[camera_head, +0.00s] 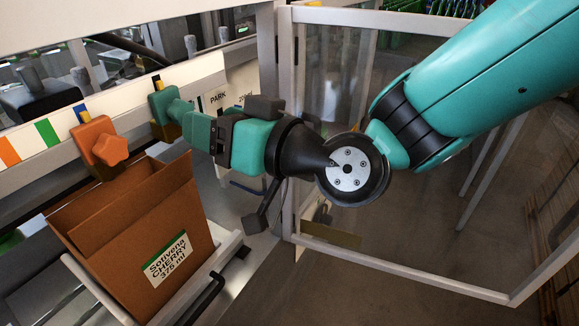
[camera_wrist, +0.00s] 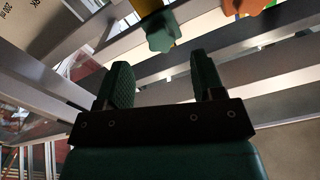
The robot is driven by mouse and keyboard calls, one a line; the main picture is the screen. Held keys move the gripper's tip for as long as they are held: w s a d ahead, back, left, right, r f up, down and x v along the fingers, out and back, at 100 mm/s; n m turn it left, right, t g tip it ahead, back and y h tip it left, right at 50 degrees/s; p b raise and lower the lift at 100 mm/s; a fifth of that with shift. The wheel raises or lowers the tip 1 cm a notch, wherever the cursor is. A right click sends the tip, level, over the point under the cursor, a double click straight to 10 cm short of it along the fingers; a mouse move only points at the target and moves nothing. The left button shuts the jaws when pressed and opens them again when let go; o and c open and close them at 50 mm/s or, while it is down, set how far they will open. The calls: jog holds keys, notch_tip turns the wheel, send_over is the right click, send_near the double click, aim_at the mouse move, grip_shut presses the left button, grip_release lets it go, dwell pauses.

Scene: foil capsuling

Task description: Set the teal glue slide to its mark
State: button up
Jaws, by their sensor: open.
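The teal glue slide (camera_head: 161,101) sits on the rail at the right end of the colour marks, with a yellow piece at its top. Its knob (camera_wrist: 160,38) shows in the wrist view, just beyond my fingertips and roughly centred between them. My gripper (camera_wrist: 163,68) is open, with nothing between its fingers. In the head view my gripper (camera_head: 213,137) points left at the teal knob, close to it; whether they touch is hidden. On the white strip are a blue mark (camera_head: 82,114), a green mark (camera_head: 47,132) and an orange mark (camera_head: 9,152).
An orange slide with a star knob (camera_head: 104,146) stands left of the teal one. An open cardboard box (camera_head: 140,240) labelled Sotivena Cherry stands below the rail. A sign reading PARK (camera_head: 218,98) is behind my gripper. A framed clear door (camera_head: 420,255) stands at the right.

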jog(key=b+v, duration=0.6)
jog(key=v, duration=0.4)
jog(key=shift+s+d, duration=0.15)
jog(key=shift+d, duration=0.15)
jog(key=s+d+f+m+g+h, duration=0.1)
jog(key=s+d+f+g+h, duration=0.2)
jog(key=d+f+h, duration=0.3)
jog(key=s+d+f+m+g+h, duration=0.1)
jog(key=s+d+f+g+h, duration=0.3)
jog(key=d+f, duration=0.3)
jog(key=d+g+h, duration=0.1)
jog(key=d, duration=0.2)
jog(key=shift+s+d+h, duration=0.25)
jog(key=shift+s+h, duration=0.05)
jog(key=shift+h, duration=0.1)
jog(key=shift+a+f, duration=0.1)
jog(key=shift+a, duration=0.05)
